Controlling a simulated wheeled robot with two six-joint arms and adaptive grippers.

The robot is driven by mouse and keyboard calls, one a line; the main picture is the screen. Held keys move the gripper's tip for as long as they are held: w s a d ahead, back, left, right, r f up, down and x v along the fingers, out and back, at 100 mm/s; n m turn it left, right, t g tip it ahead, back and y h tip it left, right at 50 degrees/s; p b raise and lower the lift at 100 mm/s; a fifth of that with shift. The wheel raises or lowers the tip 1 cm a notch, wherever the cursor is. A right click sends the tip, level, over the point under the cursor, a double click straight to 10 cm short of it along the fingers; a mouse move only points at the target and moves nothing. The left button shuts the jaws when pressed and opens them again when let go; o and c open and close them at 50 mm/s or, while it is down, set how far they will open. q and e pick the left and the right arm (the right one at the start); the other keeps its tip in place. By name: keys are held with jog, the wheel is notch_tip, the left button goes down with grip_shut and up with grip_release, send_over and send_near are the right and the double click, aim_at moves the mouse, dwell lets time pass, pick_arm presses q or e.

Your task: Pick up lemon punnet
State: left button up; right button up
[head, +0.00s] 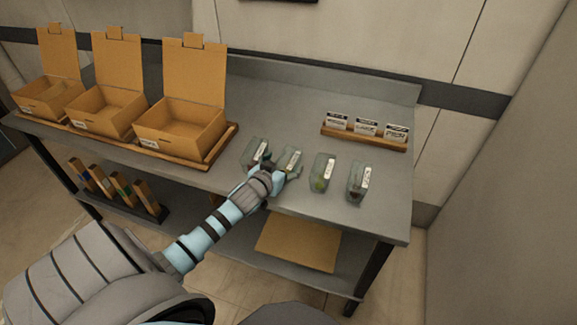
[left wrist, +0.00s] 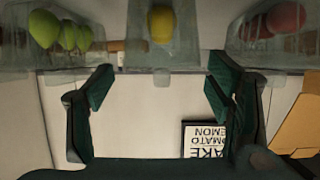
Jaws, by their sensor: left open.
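The lemon punnet is a clear box with a pale label (head: 291,158), second from the left in a row of punnets on the grey table. In the left wrist view, which looks upside down, the yellow lemon (left wrist: 161,24) shows inside its clear walls (left wrist: 140,50). My left gripper (head: 280,172) is open at the near side of this punnet. Its two dark green finger pads (left wrist: 160,90) are spread on either side in front of the punnet. I cannot tell whether they touch it. My right gripper is not in view.
Close neighbours are a punnet with red fruit (head: 255,150) and one with green fruit (head: 322,173). Another punnet (head: 357,182) stands farther right. Open cardboard boxes (head: 180,125) stand at the left. A wooden card holder (head: 365,136) stands behind. The table's right end is clear.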

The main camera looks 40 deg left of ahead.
aim_at(288, 159)
pick_arm(q)
jog(key=b+x, duration=0.1)
jog(key=x, duration=0.3)
jog(key=shift+w+a, duration=0.15)
jog(key=shift+w, duration=0.2)
jog(key=shift+s+r, duration=0.1)
jog(key=c, duration=1.2)
